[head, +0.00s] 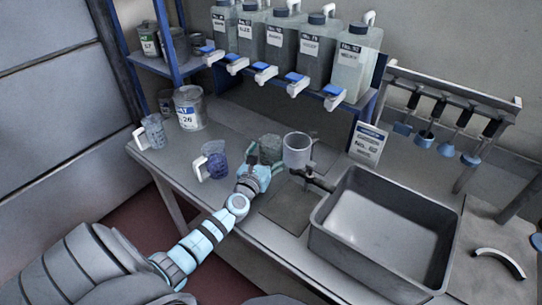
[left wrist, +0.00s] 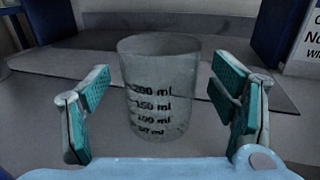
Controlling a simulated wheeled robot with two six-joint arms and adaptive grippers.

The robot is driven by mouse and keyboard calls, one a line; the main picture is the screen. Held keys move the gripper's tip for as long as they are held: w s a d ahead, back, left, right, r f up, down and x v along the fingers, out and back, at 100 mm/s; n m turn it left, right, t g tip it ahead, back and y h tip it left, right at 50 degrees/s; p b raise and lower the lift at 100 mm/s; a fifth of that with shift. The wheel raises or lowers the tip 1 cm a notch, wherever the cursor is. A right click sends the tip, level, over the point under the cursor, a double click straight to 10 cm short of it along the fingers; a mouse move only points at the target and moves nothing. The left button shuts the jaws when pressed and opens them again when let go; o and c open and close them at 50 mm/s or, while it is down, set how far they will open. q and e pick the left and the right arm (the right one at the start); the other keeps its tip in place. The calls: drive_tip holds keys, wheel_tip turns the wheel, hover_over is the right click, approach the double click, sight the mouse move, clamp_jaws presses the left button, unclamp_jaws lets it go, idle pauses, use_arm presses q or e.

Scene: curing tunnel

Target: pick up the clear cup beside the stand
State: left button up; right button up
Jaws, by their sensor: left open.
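The clear cup (left wrist: 158,85) is a see-through beaker with dark volume marks up to 200 ml. It stands upright and looks empty in the left wrist view, and it shows just beyond my left gripper in the head view (head: 270,146). My left gripper (head: 264,160) is open, with one teal-padded finger to each side of the cup. In the left wrist view gaps show between the pads and the cup. My right gripper is not in view.
A purple-filled jug (head: 217,166) and a blue-patterned jug (head: 154,131) stand left on the table. A large grey basin (head: 323,238) is to the right. A small sign (head: 368,144) stands behind. Labelled dispensers (head: 315,50) line the shelf above.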

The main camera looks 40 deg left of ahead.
use_arm(q)
drive_tip(key=shift+w+a, duration=0.15)
drive_tip(key=shift+w, duration=0.35)
drive_tip(key=shift+s+r, duration=0.1)
drive_tip(key=shift+c, duration=1.2)
drive_tip(key=c, duration=0.9)
